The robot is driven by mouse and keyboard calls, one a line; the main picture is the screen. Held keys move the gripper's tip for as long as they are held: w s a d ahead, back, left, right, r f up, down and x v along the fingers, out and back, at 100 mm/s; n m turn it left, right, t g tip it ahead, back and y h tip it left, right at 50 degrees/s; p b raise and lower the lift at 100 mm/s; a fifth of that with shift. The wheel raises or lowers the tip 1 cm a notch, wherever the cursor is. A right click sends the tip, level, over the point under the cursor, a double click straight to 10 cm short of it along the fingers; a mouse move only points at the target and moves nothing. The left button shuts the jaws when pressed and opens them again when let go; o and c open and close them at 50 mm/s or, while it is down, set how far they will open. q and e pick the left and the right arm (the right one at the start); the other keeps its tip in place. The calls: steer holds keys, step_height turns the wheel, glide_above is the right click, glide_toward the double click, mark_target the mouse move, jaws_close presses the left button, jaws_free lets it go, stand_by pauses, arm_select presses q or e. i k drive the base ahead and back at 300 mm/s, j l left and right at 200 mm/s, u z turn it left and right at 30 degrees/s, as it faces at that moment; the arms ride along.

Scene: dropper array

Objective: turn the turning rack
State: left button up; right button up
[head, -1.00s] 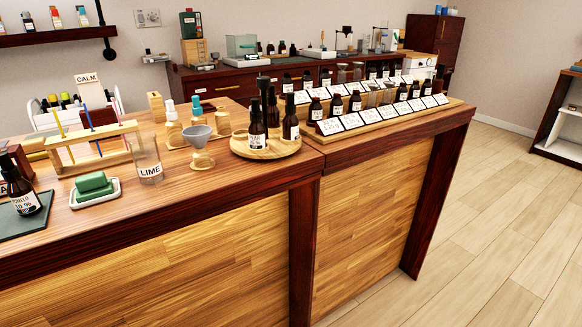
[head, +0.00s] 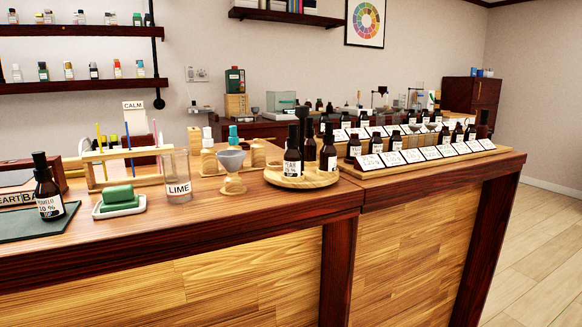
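The round wooden turning rack (head: 300,181) sits on the counter near its front edge, right of the middle of the view. It bears several dark dropper bottles with black caps. A labelled bottle (head: 292,160) stands at its front left and another bottle (head: 328,156) at its right. The bottles partly hide one another and the rack's top. Neither of my grippers is in view.
A grey funnel on a wooden stand (head: 232,170) and a LIME glass (head: 177,180) stand left of the rack. A tiered bottle display with cards (head: 430,153) stands close on its right. The counter front (head: 220,290) is clear.

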mark_target(311, 177)
steer(key=u, duration=0.35)
steer(key=i+l+u, duration=0.15)
steer(key=l+u, duration=0.25)
steer(key=i+l+u, duration=0.1)
steer(key=l+u, duration=0.45)
steer(key=l, duration=0.25)
steer(key=i+l+u, duration=0.15)
steer(key=l, duration=1.85)
steer(key=k+z, duration=0.05)
